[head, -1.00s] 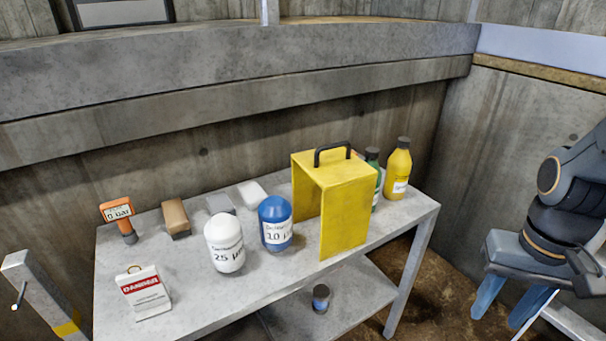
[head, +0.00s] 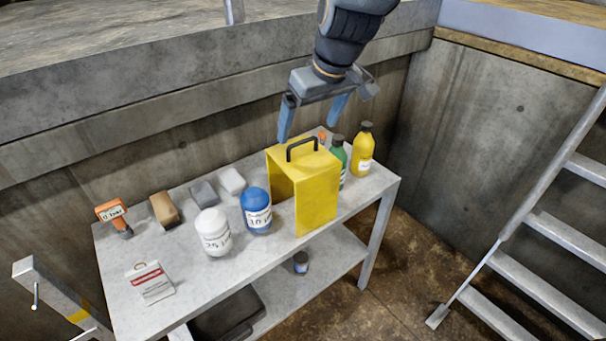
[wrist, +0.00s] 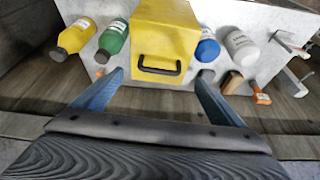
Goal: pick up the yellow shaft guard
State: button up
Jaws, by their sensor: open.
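The yellow shaft guard (head: 316,202) stands upright on the grey table, a bent yellow cover with a black handle (head: 302,147) on its top. My gripper (head: 309,122) is open and empty above and behind the guard, its fingers pointing down. In the wrist view the guard (wrist: 166,32) lies beyond the gap between the two fingers (wrist: 157,85), with the handle (wrist: 160,68) facing the camera. The fingers appear apart from the handle.
Green (head: 338,158) and yellow (head: 363,150) bottles stand just right of the guard. Blue (head: 256,212) and white (head: 213,234) canisters stand to its left. A concrete wall runs behind; a metal ladder (head: 545,225) stands at right.

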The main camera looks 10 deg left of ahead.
aim_at(303, 141)
jog(key=shift+p+x, duration=1.15)
jog(key=shift+x, duration=2.05)
jog(key=c, duration=2.1)
jog(key=shift+r, duration=0.1)
jog(key=shift+c, duration=0.3)
